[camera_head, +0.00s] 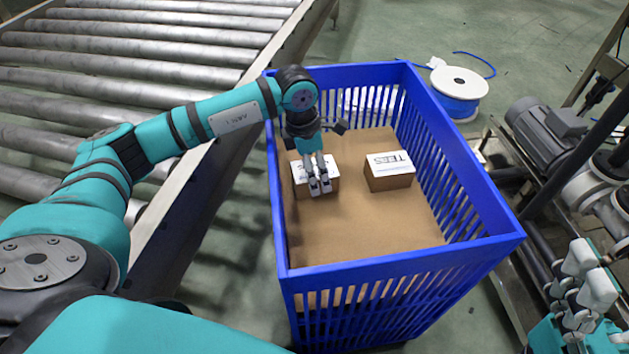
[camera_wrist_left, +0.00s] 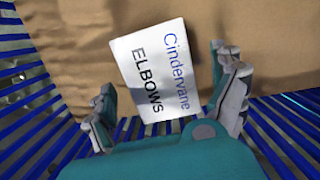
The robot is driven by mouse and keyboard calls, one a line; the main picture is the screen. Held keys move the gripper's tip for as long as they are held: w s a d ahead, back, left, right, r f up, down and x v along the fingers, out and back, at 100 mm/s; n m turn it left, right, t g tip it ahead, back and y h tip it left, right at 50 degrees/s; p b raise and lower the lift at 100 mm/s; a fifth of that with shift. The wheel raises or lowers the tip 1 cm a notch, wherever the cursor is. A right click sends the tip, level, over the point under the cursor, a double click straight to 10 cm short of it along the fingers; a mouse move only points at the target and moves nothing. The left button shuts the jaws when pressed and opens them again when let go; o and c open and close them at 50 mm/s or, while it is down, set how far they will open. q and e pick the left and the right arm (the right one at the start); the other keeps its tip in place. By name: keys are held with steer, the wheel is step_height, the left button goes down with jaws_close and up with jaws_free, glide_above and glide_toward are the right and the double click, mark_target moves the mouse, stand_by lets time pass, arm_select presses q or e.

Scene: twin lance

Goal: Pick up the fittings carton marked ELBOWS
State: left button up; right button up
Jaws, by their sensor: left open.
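The ELBOWS carton (camera_wrist_left: 153,72) lies below my left gripper (camera_wrist_left: 170,92) in the left wrist view, its white label reading "Cindervane ELBOWS". In the head view this carton (camera_head: 302,176) sits in the left part of the blue crate (camera_head: 400,257), partly hidden by my left gripper (camera_head: 319,187). The left gripper is open, its fingers pointing down over the carton, one on either side of it in the wrist view. I cannot tell whether they touch it. A second carton marked TEES (camera_head: 389,172) stands to the right in the crate. My right gripper (camera_head: 580,290) shows at the lower right; its opening is unclear.
The crate has slatted walls around a bare brown floor (camera_head: 370,225), with free room in front of the cartons. A roller conveyor (camera_head: 150,50) runs at the left. A blue cable spool (camera_head: 459,92) and a grey motor (camera_head: 545,133) stand at the right.

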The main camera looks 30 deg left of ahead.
arm_select(q)
steer(key=shift+f, duration=0.7)
steer(key=shift+r, duration=0.1)
steer(key=shift+c, duration=0.4)
steer(key=shift+w, duration=0.1)
steer(key=c, duration=1.4)
steer(key=shift+r, duration=0.1)
